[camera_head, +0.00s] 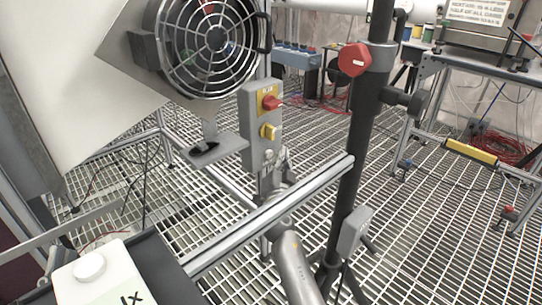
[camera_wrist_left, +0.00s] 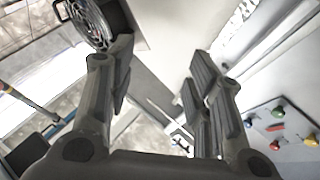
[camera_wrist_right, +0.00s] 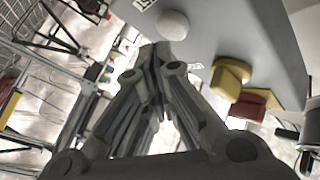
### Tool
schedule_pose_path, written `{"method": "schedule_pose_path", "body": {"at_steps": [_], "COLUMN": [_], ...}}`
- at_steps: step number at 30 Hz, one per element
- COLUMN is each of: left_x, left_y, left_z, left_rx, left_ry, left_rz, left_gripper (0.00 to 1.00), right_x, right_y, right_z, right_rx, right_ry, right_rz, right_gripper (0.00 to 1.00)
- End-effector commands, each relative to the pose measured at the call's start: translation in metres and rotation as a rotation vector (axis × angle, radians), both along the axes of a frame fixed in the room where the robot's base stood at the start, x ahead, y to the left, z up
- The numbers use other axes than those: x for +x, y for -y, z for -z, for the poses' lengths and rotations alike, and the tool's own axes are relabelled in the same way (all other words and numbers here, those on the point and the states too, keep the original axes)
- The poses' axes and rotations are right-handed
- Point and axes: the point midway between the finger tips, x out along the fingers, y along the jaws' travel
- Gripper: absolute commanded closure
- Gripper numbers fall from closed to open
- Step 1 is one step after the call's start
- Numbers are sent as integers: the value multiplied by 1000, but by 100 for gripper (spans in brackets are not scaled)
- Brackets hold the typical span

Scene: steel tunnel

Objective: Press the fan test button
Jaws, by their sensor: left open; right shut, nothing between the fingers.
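A grey control box (camera_head: 262,130) stands below the round caged fan (camera_head: 208,45). It carries a red knob (camera_head: 271,103), a yellow knob (camera_head: 268,131) and a pale round button (camera_head: 268,155) at its lower end. My right gripper (camera_head: 277,168) is at the box's lower end, its fingers shut with nothing between them. In the right wrist view the fingertips (camera_wrist_right: 160,52) lie right by the white round button (camera_wrist_right: 172,25); I cannot tell whether they touch it. My left gripper (camera_wrist_left: 158,75) is open and empty; the fan (camera_wrist_left: 92,22) shows beyond one finger.
A dark upright pole (camera_head: 368,125) with a red round knob (camera_head: 354,60) stands right of the box. A metal rail (camera_head: 275,213) crosses in front. A workbench (camera_head: 470,55) stands at the back right.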

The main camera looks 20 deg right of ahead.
Motion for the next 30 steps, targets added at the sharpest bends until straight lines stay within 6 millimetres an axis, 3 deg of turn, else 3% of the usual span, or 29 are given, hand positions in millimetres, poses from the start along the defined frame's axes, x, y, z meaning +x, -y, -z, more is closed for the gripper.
{"method": "schedule_pose_path", "body": {"at_steps": [8,30], "left_x": [-2,-25], "left_y": [-1,-2], "left_z": [-2,-35], "left_rx": [-5,-64], "left_ry": [20,229], "left_rz": [0,12], "left_gripper": [53,53], "right_x": [1,7], "right_y": [0,-3], "right_z": [1,0], "right_rx": [0,1], "right_ry": [0,0], "right_rz": [0,0], "right_gripper": [100,100]}}
